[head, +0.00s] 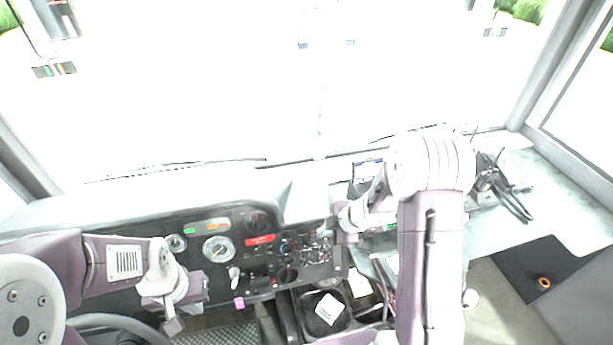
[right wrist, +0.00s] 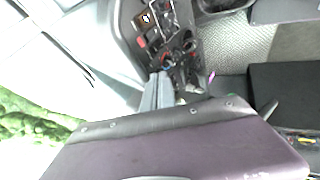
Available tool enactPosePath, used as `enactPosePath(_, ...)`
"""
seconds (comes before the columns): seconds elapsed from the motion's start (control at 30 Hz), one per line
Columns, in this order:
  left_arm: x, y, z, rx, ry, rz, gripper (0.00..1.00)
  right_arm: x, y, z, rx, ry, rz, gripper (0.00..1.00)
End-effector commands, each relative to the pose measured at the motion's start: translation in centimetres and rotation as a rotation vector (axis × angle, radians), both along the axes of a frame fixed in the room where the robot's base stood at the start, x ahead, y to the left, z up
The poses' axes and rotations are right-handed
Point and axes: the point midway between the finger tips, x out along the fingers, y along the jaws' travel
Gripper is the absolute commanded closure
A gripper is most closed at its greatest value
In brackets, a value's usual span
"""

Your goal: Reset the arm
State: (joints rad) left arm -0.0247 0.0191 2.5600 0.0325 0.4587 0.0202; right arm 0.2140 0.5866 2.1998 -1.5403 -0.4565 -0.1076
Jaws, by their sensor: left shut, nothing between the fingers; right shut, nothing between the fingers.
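My left arm comes in from the left over the steering wheel. My left gripper (head: 173,326) hangs at its end in front of the dashboard, shut and empty, small and partly hidden by its wrist. My right arm rises from the bottom centre-right, bends at the top and reaches back left towards the switch panel (head: 300,250). In the right wrist view my right gripper (right wrist: 158,92) shows as grey fingers closed together with nothing between them, near the switches and levers. My own purple arm link fills the lower part of that view.
The steering wheel (head: 120,322) is at the lower left, below round gauges (head: 218,249). A black bin with a white label (head: 327,309) stands below the panel. A device with antennas (head: 490,180) sits on the right ledge. The windshield spans the far side.

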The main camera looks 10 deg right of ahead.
Motion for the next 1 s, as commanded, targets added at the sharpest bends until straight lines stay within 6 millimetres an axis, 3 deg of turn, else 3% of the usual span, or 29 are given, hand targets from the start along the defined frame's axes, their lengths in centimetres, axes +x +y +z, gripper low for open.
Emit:
enactPosePath(0.13,0.0,0.0,-0.1,0.000,0.000,0.000,1.00,0.1,0.5,0.2,-0.001,-0.008,0.014,1.00)
enactPosePath(0.27,0.0,0.0,-0.5,0.000,0.000,0.000,1.00,1.4,2.9,4.5,-0.003,-0.111,0.040,1.00)
enactPosePath(0.33,0.0,0.0,-0.8,0.000,0.000,0.000,1.00,2.0,3.0,7.4,0.011,-0.156,-0.112,1.00)
enactPosePath(0.43,0.0,0.0,-1.0,0.000,0.000,0.000,1.00,1.2,1.0,9.3,0.032,-0.136,-0.410,1.00)
enactPosePath(0.53,0.0,0.0,-1.1,0.000,0.000,0.000,1.00,-2.1,-1.4,9.2,0.067,-0.031,-0.743,1.00)
enactPosePath(0.6,0.0,0.0,-1.1,0.000,0.000,0.000,1.00,-5.8,-2.5,8.2,0.096,0.092,-0.971,1.00)
enactPosePath(0.7,0.0,0.0,-1.1,0.000,0.000,0.000,1.00,-11.3,-2.7,6.3,0.126,0.302,-1.243,1.00)
enactPosePath(0.8,0.0,0.0,-1.1,0.000,0.000,0.000,1.00,-15.2,-1.9,4.9,0.131,0.476,-1.408,1.00)
enactPosePath(0.9,0.0,0.0,-1.1,0.000,0.000,0.000,1.00,-17.0,-1.3,4.7,0.124,0.560,-1.474,1.00)
enactPosePath(1.0,0.0,0.0,-1.1,0.000,0.000,0.000,1.00,-17.3,-1.3,4.6,0.115,0.571,-1.481,1.00)
